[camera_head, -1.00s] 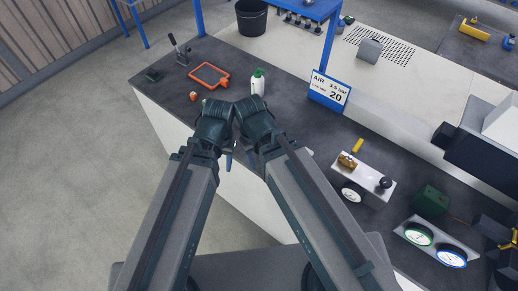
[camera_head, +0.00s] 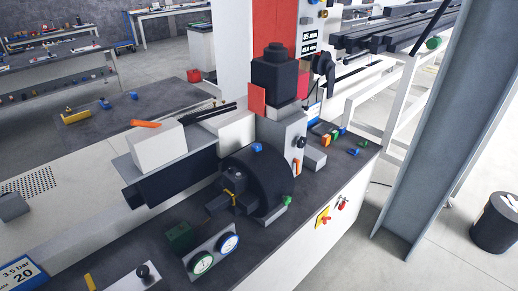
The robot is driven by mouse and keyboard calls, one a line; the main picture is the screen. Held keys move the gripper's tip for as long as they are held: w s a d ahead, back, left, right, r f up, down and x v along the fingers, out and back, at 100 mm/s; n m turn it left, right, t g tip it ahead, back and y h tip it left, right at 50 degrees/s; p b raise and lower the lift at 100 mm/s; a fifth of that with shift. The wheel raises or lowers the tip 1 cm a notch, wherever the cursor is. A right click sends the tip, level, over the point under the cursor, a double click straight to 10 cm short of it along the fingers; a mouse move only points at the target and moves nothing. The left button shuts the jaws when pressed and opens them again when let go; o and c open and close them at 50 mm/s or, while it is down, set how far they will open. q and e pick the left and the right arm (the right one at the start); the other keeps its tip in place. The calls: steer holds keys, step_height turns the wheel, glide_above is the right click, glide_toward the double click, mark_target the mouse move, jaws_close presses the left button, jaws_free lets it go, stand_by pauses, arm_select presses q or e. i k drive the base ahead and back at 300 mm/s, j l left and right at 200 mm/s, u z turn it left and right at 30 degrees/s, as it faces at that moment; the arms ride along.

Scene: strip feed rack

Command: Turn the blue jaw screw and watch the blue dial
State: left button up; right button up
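The blue dial (camera_head: 228,244) is a round white-faced gauge with a blue rim. It sits on a grey plate at the front of the bench, right of a green-rimmed dial (camera_head: 201,263). Its needle is too small to read. A large dark round chuck (camera_head: 262,178) stands behind the dials. A small blue piece (camera_head: 257,147) on the chuck's upper edge looks like the blue jaw screw. Neither of my grippers is in view.
A green block (camera_head: 179,236) stands left of the dials. A white box (camera_head: 157,147) with an orange-handled tool is behind. Small coloured blocks (camera_head: 330,137) lie at the bench's right end. A grey pillar (camera_head: 440,130) rises at right. Bare bench shows right of the dials.

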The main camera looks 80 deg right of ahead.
mark_target(257, 147)
steer(key=l+z, duration=0.1)
steer(key=z, duration=0.3)
steer(key=k+l+z, duration=0.1)
steer(key=z, duration=0.25)
steer(key=l+z, duration=0.15)
steer(key=z, duration=0.25)
steer(key=l+z, duration=0.35)
steer(key=l, duration=0.25)
steer(key=i+l+z, duration=0.1)
steer(key=l+z, duration=0.2)
steer(key=l, duration=0.65)
steer(key=i+l, duration=0.1)
steer(key=l, duration=0.25)
steer(key=j+u, duration=0.25)
steer(key=k+j+u, duration=0.2)
steer(key=i+j, duration=0.05)
